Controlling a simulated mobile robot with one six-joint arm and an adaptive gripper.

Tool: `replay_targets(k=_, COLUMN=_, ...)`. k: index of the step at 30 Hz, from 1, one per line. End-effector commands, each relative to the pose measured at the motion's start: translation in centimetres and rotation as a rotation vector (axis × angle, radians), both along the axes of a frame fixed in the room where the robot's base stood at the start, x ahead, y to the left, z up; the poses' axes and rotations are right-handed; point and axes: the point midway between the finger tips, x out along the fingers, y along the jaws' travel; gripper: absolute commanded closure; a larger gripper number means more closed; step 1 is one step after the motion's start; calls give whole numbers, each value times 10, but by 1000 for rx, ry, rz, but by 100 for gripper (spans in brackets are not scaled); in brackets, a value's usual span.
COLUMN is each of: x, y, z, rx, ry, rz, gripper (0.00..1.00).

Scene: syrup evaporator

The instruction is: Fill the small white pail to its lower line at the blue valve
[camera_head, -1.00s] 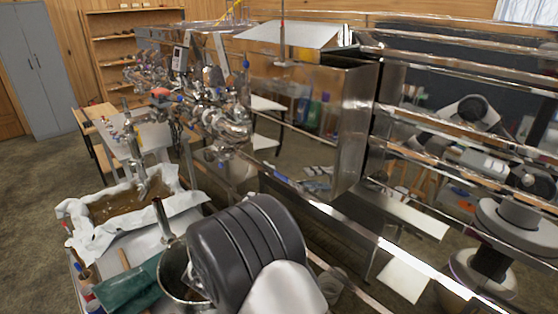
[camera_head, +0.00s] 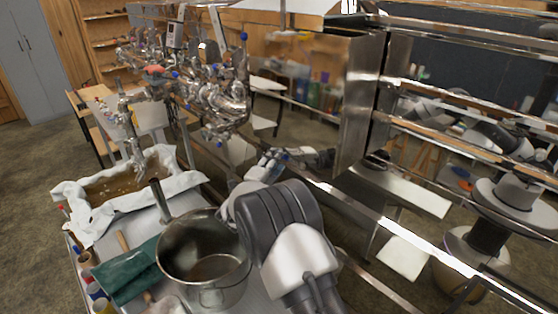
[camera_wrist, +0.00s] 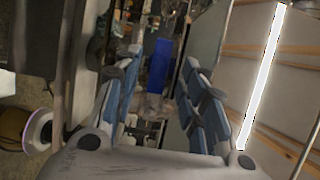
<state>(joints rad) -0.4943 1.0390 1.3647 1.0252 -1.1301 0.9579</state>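My gripper (camera_head: 282,157) is beside the long metal side of the evaporator, to the right of and lower than the valve cluster. In the wrist view my gripper (camera_wrist: 159,68) has its blue-padded fingers apart. A blue upright shape (camera_wrist: 158,65) shows in the gap beyond them; I cannot tell whether it is a valve handle or how far off it is. The metal valves (camera_head: 225,100) carry several blue handles, one standing up at the right end (camera_head: 243,38) and one lower down (camera_head: 220,143). I cannot make out the small white pail or its lower line for sure.
A steel pot (camera_head: 205,262) stands on the cart, with a green cloth (camera_head: 130,270) to its left. A cloth-lined tray of brown liquid (camera_head: 115,187) is behind. The shiny evaporator wall (camera_head: 340,110) mirrors my arm at the right.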

Motion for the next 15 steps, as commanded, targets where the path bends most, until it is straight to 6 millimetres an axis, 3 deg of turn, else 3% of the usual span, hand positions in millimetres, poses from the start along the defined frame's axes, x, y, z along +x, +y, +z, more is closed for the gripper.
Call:
replay_targets(k=6, x=25, y=-10, z=-1, rx=1, ry=0, rz=-1, gripper=62)
replay_targets(k=15, x=30, y=-12, z=0, rx=-1, ry=0, rz=1, gripper=62)
